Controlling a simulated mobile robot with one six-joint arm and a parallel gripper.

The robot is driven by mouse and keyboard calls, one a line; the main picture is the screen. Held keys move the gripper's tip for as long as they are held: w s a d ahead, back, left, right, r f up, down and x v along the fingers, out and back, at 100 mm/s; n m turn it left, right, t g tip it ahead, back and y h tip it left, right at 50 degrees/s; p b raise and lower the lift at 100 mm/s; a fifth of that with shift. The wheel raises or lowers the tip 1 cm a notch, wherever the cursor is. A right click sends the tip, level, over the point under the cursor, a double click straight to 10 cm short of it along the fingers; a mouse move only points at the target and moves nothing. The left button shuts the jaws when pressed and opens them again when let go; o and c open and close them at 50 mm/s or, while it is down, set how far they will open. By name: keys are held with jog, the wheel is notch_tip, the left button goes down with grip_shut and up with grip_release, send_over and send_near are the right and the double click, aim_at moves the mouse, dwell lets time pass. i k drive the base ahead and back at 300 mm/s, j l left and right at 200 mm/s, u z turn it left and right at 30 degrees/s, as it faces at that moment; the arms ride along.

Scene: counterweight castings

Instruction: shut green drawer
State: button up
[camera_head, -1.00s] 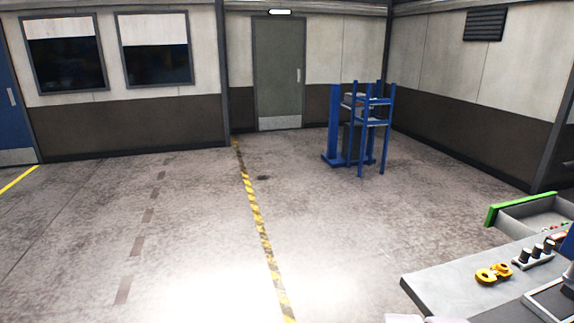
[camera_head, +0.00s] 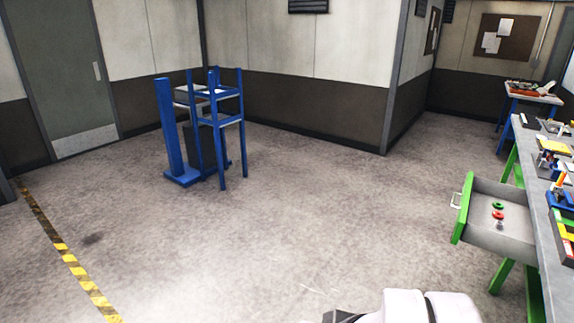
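The green drawer (camera_head: 463,210) stands open at the right, pulled out from under a grey-topped bench with green legs. Its green front faces left and carries a light handle (camera_head: 456,200). Inside the grey tray lie a green ring-like piece (camera_head: 497,206), a red piece (camera_head: 498,215) and a small grey piece. White parts of my own arm show at the bottom edge, left of the bench and apart from the drawer. My gripper's fingers are not in view.
The bench top (camera_head: 541,190) holds several coloured parts and bins. A blue stand (camera_head: 205,130) is at the back left. Another blue-legged table (camera_head: 532,97) stands at the far right. The floor between the stand and the drawer is clear.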

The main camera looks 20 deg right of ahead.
aim_at(475, 221)
jog(key=i+z, duration=0.3)
jog(key=z, duration=0.15)
jog(key=i+z, duration=0.3)
jog(key=z, duration=0.15)
jog(key=i+j+z, duration=0.2)
jog(key=z, duration=0.2)
jog(key=i+j+z, duration=0.3)
jog(key=z, duration=0.15)
jog(key=i+j+z, duration=0.25)
jog(key=z, duration=0.2)
jog(key=i+j, duration=0.3)
jog(key=i, duration=0.15)
jog(key=i+j+z, duration=0.1)
jog(key=i+j, duration=0.25)
jog(key=i, duration=0.1)
